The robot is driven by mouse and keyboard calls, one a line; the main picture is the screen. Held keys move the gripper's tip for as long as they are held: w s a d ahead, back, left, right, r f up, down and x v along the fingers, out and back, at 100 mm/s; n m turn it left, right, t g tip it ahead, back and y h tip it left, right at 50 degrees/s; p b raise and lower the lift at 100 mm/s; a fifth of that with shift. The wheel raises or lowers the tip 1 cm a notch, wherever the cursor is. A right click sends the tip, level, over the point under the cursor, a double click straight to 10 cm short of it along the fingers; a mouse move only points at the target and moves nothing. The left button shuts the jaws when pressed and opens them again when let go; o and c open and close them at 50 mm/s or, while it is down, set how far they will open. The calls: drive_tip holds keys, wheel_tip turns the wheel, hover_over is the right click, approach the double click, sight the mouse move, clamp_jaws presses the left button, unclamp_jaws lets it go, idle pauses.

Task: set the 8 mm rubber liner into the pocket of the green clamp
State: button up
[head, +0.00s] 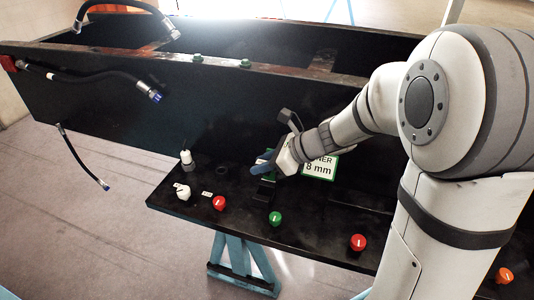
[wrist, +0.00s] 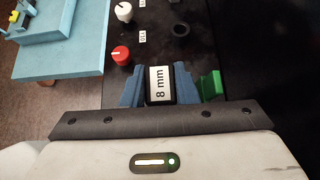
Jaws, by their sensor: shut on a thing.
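My gripper (wrist: 159,85) has blue fingers shut on a black block with a white "8 mm" label, the rubber liner (wrist: 160,88). The liner sits between the fingers, label facing the wrist camera. In the head view my gripper (head: 265,165) is low over the black bench, and the liner cannot be made out there. A green piece (wrist: 211,85) is close to the right finger in the wrist view; it looks like part of the green clamp, but I cannot be sure. Its pocket is hidden, and I cannot tell whether the liner touches it.
The black bench (head: 320,232) carries a red knob (head: 219,202), a green knob (head: 275,218), another red knob (head: 358,242) and a white knob (head: 183,191). Hoses (head: 95,76) hang at left.

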sight(264, 185)
drive_tip(key=shift+d, duration=0.15)
drive_tip(key=shift+f+b, duration=2.5)
drive_tip(key=shift+f, duration=0.45)
drive_tip(key=shift+f+b, duration=0.7)
drive_tip(key=shift+f, duration=0.15)
drive_tip(key=shift+r, duration=0.15)
drive_tip(key=shift+r+p, duration=0.45)
drive_tip(key=shift+p, duration=0.1)
drive_tip(key=shift+f+b, duration=0.5)
drive_tip(key=shift+f, duration=0.1)
idle(0.4)
drive_tip(key=shift+r, duration=0.25)
